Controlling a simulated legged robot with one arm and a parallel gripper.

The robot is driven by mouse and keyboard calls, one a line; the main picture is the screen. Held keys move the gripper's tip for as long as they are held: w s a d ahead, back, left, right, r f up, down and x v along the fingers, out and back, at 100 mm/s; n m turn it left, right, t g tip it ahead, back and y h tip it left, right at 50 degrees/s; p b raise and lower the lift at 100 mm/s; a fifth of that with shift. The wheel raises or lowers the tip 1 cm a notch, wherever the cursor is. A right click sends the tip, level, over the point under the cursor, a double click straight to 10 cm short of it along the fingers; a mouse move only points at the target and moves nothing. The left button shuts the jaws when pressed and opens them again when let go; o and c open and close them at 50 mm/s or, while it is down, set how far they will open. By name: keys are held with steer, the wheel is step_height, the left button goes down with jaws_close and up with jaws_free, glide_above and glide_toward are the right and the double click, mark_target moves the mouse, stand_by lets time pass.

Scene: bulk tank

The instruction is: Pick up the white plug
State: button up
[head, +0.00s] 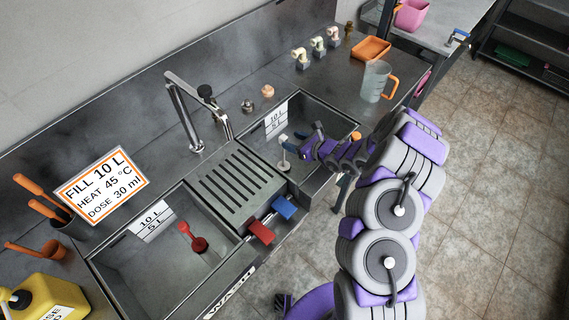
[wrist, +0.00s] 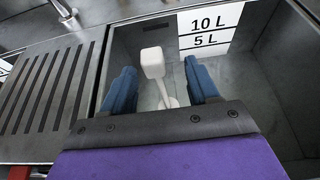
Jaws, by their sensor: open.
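The white plug (head: 285,166) stands in the right-hand sink basin, its stem and block-shaped top upright above a round base. In the wrist view, the plug's white top (wrist: 153,62) shows between my two blue fingers, with its stem and base below. My gripper (head: 306,138) reaches into the right basin from the right, close to the plug. In the wrist view my gripper (wrist: 158,70) is open, with a gap on both sides of the plug's top. I cannot tell the exact height of the fingers against the top.
The right basin (head: 340,125) has a 10 L / 5 L label on its back wall. A slotted drainboard (head: 237,182) and faucet (head: 185,110) lie left of it. The left basin (head: 150,265) holds a red plug (head: 198,244). A clear jug (head: 375,82) stands on the right counter.

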steer(key=b+x, duration=0.1)
steer(key=x, duration=0.5)
steer(key=shift+s+a+r, duration=0.15)
steer(key=shift+a, duration=0.25)
steer(key=shift+c, duration=0.7)
steer(key=shift+a, duration=0.15)
jaws_close()
